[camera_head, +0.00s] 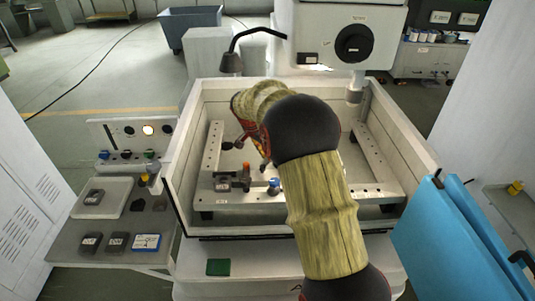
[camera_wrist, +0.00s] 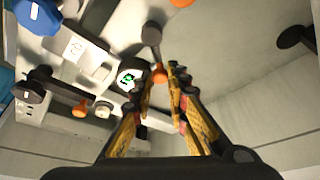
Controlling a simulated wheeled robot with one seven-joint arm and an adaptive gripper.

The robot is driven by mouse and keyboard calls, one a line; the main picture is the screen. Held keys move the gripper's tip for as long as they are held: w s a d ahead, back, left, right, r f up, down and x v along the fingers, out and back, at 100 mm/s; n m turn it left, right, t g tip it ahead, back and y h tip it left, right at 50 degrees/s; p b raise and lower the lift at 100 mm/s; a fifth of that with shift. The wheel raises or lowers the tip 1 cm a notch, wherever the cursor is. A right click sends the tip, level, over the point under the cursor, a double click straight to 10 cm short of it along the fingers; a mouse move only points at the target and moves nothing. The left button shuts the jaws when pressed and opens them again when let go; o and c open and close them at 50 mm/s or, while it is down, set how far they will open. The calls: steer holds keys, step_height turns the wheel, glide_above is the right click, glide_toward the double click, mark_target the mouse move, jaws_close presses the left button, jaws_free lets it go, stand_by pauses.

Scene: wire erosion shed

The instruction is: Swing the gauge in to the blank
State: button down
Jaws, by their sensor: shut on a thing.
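In the wrist view my gripper (camera_wrist: 164,82) has its two yellow-and-black fingers closed in on a small orange knob (camera_wrist: 160,70) between the tips. A round dial with a green mark on a white face (camera_wrist: 128,78), which looks like the gauge, sits just left of the fingertips. A grey rod with a rounded end (camera_wrist: 152,34) stands just beyond the knob. In the head view my gripper is inside the white tank (camera_head: 187,150), largely hidden by my arm. I cannot make out the blank for certain in either view.
An orange-topped post (camera_head: 246,170) and a blue-knobbed clamp (camera_head: 273,186) stand on the frame's front rail. The machine head (camera_head: 325,40) overhangs the tank's back. A control panel (camera_head: 130,138) and a side shelf (camera_head: 95,230) are at left, a blue panel (camera_head: 455,240) at right.

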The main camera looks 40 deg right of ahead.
stand_by(0.3)
steer(key=c, duration=1.8)
jaws_free()
steer(key=shift+o, duration=0.3)
steer(key=shift+r, duration=0.1)
steer(key=v, duration=1.1)
steer(key=shift+a+r, duration=0.15)
steer(key=shift+r, duration=0.2)
